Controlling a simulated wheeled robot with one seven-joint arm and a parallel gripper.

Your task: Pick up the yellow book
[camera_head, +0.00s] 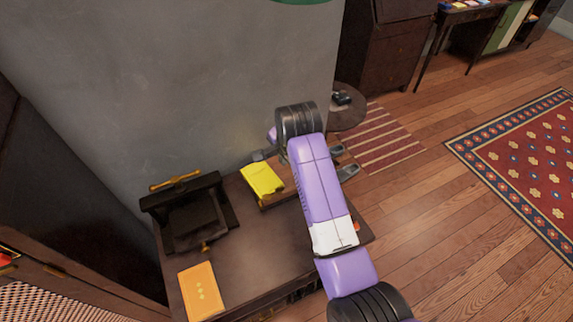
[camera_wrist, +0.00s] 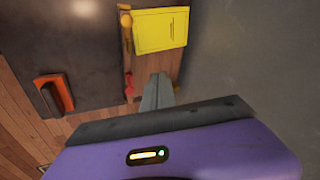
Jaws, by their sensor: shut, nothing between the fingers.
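My gripper (camera_wrist: 158,82) is shut and empty. Its fingertips are just short of the book, below it in the wrist view, and they do not appear to touch it. In the head view my purple arm hides most of the gripper.
An orange book (camera_head: 201,291) lies at the desk's near end. A dark machine (camera_head: 192,215) with a brass-coloured bar stands against the wall. A small round table (camera_head: 346,112) stands beyond the desk. Open wooden floor and a patterned rug (camera_head: 530,165) are to the right.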

